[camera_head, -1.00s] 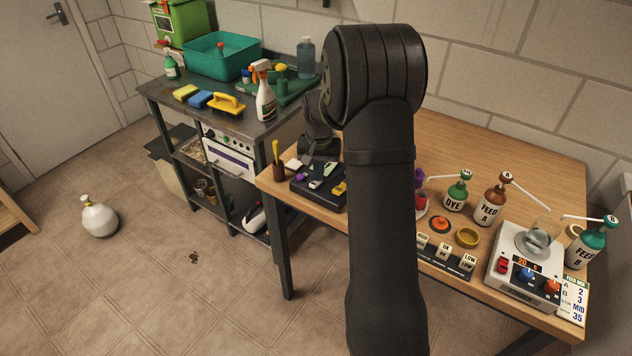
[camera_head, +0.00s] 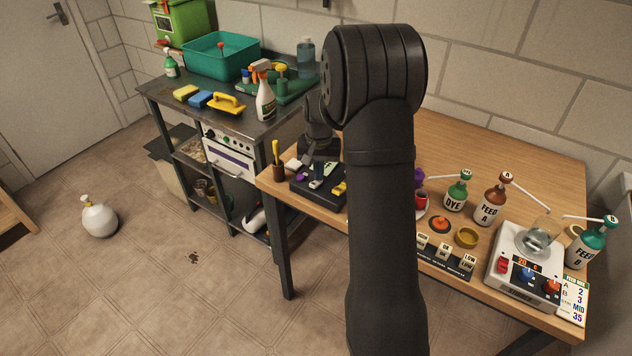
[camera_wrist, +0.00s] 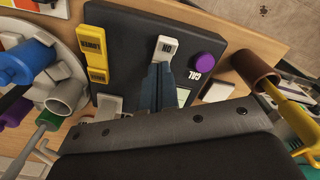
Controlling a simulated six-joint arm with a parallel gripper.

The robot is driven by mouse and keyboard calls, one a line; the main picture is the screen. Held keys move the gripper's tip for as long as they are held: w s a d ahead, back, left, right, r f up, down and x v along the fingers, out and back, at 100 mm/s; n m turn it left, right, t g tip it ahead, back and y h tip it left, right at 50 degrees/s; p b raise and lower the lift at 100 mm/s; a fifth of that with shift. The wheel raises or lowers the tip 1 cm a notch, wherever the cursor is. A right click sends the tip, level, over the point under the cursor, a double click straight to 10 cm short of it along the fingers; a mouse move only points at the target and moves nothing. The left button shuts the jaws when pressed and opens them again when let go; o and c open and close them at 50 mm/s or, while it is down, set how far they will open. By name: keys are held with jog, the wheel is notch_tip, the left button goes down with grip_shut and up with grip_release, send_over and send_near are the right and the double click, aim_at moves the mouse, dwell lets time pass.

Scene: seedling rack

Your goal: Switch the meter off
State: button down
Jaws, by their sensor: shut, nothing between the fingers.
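The meter, a dark box (camera_head: 308,195) on the left end of the wooden table, carries small white, yellow and purple parts on top. In the wrist view the meter (camera_wrist: 130,30) shows a white switch (camera_wrist: 166,48) with dark lettering that reads as ON upside down, a purple knob (camera_wrist: 207,60) beside a CAL label, and a yellow part (camera_wrist: 92,50) with small lettering. My gripper (camera_wrist: 160,72) is shut and empty, its fingertips at the near end of the white switch. I cannot tell whether they touch it. A pale green display is partly hidden by the fingers.
A brown cup (camera_wrist: 252,66) with a yellow-handled tool stands close beside the meter. A round rack (camera_wrist: 68,62) with coloured items is on the other side. Bottles and a white stirrer device (camera_head: 525,270) occupy the table's right end.

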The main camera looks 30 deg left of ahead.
jog(key=shift+s+d+f, duration=0.1)
jog(key=shift+s+f, duration=0.15)
jog(key=shift+w+r, duration=0.2)
jog(key=shift+r, duration=3.4)
notch_tip(320, 180, down, 7)
jog(key=shift+r, duration=0.8)
jog(key=shift+f, duration=0.15)
